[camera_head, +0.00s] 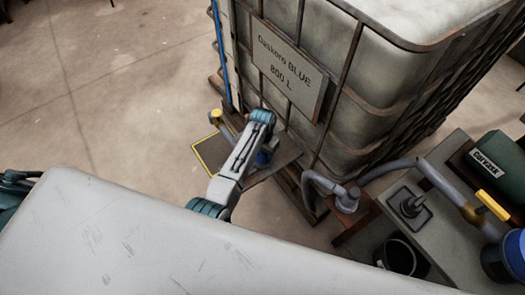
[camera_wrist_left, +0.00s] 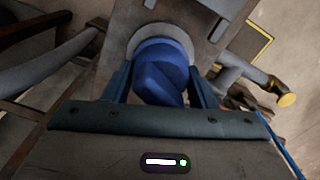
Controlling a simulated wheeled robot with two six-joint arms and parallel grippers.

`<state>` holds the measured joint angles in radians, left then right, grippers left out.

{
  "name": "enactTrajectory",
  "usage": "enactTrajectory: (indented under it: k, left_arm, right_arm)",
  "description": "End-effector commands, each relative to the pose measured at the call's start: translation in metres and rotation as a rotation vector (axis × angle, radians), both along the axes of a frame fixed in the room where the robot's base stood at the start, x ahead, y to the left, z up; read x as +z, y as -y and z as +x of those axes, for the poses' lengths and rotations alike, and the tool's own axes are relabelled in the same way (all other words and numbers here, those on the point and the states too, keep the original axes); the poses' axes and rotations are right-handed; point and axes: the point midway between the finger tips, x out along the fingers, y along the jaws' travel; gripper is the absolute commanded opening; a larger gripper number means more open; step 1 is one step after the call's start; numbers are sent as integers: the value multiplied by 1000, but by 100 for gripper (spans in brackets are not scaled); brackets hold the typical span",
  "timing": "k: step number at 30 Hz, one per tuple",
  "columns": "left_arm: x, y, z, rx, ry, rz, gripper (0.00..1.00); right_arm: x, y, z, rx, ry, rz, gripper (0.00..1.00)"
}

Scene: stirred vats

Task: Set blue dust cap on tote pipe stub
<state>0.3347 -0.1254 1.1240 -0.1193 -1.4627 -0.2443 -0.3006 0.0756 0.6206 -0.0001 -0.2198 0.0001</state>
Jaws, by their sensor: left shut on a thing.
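My left gripper (camera_wrist_left: 160,78) is shut on the blue dust cap (camera_wrist_left: 163,72), one finger on each side of it. A grey round flange (camera_wrist_left: 138,42), apparently the pipe stub's, shows around the cap's far side. Whether the cap is seated on it or just in front, I cannot tell. The caged tote (camera_head: 385,95) carries a plate reading "BLUE 800 L". My right gripper is not in view.
A yellow-ended pipe (camera_head: 216,114) stands left of my gripper, above a yellow-edged mat (camera_head: 208,152). A grey hose (camera_head: 318,180) runs to a fitting (camera_head: 347,198) on the right. A black bucket (camera_head: 400,256) and a yellow-handled valve (camera_head: 490,205) are farther right. Floor at left is clear.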

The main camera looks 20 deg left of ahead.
Motion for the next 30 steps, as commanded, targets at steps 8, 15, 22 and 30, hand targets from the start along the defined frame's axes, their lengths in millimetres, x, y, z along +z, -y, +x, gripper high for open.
enactTrajectory:
  k: [8,15,22,30]
  left_arm:
    - [1,0,0,0,0,0,30]
    - [1,0,0,0,-1,0,30]
    - [0,0,0,0,0,0,30]
    - [0,0,0,0,0,0,30]
  right_arm:
    - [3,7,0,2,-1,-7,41]
    - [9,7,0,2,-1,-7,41]
    - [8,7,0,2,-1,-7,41]
    - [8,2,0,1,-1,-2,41]
